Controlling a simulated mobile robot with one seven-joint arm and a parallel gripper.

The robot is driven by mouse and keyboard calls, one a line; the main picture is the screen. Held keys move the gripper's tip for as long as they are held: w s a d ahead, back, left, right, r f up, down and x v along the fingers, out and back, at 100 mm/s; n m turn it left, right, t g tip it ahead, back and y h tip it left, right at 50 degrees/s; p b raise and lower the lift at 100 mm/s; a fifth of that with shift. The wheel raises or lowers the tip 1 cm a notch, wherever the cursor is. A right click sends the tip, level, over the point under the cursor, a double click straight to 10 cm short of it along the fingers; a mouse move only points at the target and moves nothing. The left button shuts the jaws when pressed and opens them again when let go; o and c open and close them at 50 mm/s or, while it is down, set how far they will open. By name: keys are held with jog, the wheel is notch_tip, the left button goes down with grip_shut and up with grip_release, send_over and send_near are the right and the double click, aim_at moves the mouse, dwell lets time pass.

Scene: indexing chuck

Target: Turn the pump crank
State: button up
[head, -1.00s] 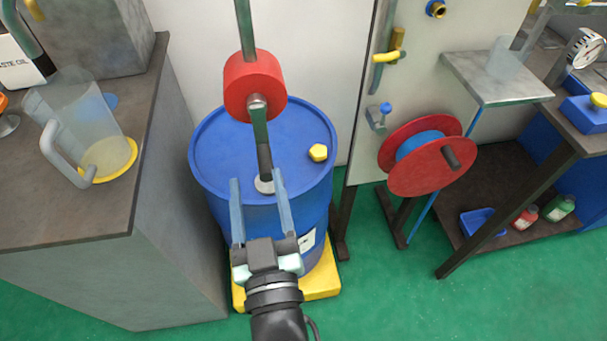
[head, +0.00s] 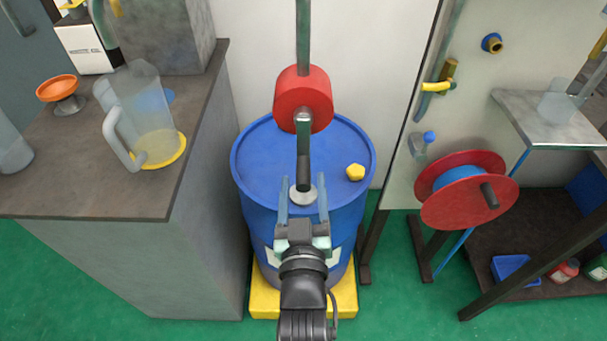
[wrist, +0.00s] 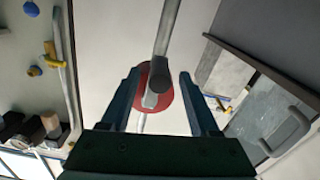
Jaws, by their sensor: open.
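The pump has a red round body (head: 318,97) above the blue drum (head: 262,165). Its grey crank arm (head: 303,138) hangs down from the hub on the red body's front. A dark length shows below it, above a pale round disc (head: 303,195). My gripper (head: 303,183) is open and empty, with one finger on each side of this line in the head view. In the wrist view the red body (wrist: 145,74) and the crank arm (wrist: 153,99) appear between the open fingers (wrist: 157,76). I cannot tell the remaining distance; no contact is visible.
A grey bench (head: 100,205) with a clear jug (head: 152,110) stands left of the drum. A red reel (head: 450,208) and a yellow-handled valve (head: 436,87) are at the right. A yellow cap (head: 355,172) sits on the drum lid. Green floor is free in front.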

aim_at(303, 151)
jog(key=shift+w, duration=1.35)
grip_shut()
dwell(0.5)
